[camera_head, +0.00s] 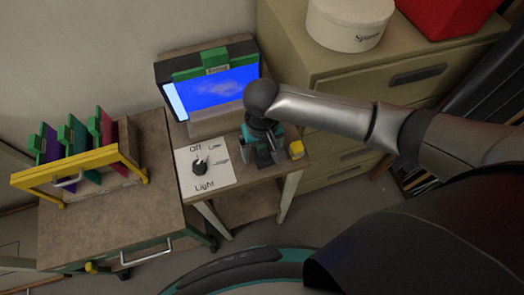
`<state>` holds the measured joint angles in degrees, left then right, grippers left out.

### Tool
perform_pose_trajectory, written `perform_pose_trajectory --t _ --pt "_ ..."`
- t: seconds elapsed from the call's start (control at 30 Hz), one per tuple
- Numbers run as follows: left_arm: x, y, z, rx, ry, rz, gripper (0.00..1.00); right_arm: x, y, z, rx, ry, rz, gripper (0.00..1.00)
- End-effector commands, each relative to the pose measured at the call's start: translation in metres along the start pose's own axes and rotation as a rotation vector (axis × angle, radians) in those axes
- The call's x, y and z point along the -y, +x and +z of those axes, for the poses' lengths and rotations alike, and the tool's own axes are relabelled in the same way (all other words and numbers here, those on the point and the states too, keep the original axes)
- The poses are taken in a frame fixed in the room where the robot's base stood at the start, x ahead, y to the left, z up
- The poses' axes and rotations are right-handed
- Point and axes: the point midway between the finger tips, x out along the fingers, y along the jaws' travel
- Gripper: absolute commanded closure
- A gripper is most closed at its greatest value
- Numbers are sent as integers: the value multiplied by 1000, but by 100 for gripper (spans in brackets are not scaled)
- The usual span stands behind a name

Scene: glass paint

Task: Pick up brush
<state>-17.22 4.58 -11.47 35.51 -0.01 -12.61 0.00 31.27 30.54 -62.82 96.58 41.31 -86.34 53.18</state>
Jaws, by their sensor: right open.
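My right arm comes in from the right, and my right gripper (266,158) points down over the front right part of the small wooden table (258,176). The gripper is open. Its fingers are small and dark here, and they hide the spot beneath them. I cannot make out a brush with certainty; it may be hidden under or behind the gripper. A small yellow item (297,149) is just right of the gripper at the table's right edge. My left gripper is not in view.
A lit blue screen (217,90) in a green-clipped frame stands behind the gripper. Left of it is a white panel with a black Light knob (200,167). A cart with a yellow rack (75,165) of coloured panels is at left. A drawer cabinet (350,80) stands behind right.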

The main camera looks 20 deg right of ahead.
Motion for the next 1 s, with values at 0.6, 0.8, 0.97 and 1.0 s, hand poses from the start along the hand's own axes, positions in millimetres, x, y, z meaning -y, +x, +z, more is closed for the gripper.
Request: perform_pose_trajectory --t 0.6,0.8,0.97,1.0 --pt "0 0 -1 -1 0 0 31 0 0 0 1 0 0 72" --pt "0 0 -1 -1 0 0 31 0 -1 0 1 0 0 94" --pt "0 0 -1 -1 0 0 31 0 -1 0 0 0 0 100" --pt "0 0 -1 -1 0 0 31 0 -1 0 0 1 0 100"
